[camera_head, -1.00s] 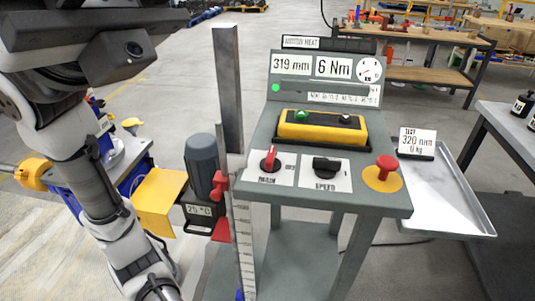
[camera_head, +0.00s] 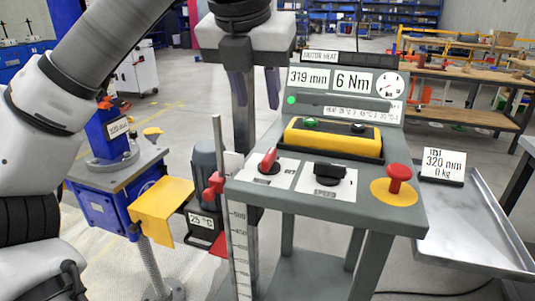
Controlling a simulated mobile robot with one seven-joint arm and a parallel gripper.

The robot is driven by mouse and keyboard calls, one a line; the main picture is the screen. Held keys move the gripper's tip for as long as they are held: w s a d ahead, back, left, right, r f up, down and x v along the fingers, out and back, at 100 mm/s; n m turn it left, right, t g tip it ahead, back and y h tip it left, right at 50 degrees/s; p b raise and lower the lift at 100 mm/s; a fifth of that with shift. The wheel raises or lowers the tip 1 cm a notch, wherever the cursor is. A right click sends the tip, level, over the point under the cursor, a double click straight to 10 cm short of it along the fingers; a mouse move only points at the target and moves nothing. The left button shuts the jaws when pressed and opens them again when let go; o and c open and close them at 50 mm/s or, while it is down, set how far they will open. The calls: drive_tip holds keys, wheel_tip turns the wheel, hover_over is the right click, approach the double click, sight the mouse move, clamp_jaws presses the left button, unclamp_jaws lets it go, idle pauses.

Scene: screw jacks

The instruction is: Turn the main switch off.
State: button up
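The main switch is a red rotary knob (camera_head: 268,161) on a white label plate at the left of the grey control panel (camera_head: 335,208). Its handle points up and slightly right. My gripper (camera_head: 254,88) hangs above and behind the switch, pointing down, clear of the panel. Its two dark fingers are spread apart with nothing between them; a grey post shows behind them.
Beside the switch sit a black speed knob (camera_head: 330,173) and a red mushroom button (camera_head: 398,176). Behind them is a yellow pendant box (camera_head: 333,138) with a green button. The display board (camera_head: 345,90) reads 319 mm and 6 Nm. A metal tray (camera_head: 475,225) lies right.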

sight(269, 154)
drive_tip(key=x, duration=1.3)
drive_tip(key=shift+d+b, duration=0.15)
drive_tip(key=shift+b, duration=0.2)
clamp_jaws()
